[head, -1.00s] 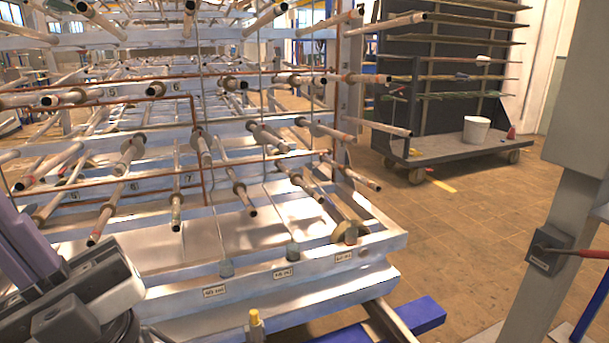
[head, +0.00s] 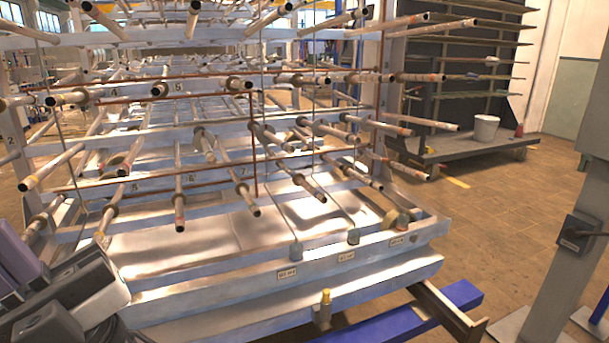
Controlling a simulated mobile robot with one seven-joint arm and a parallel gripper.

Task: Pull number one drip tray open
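Shallow pale metal drip trays (head: 215,283) lie at the bottom of the rack in the head view. Their front edge carries three small labels: one at the left (head: 286,273), one in the middle (head: 345,257) and one at the right (head: 396,241). The lettering is too small to read surely, so I cannot tell which marks number one. Small knob-like pieces stand on the front edge, including a grey one (head: 296,250). Part of my arm shows at the lower left, apart from the labelled edge. I cannot make out gripper fingertips there.
Many rods (head: 245,195) stick out of the rack above the trays. A blue beam (head: 400,318) and a yellow-topped post (head: 325,308) stand low in front. A grey column (head: 555,250) is at the right. Open floor (head: 490,230) lies between, with a cart (head: 470,150) behind.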

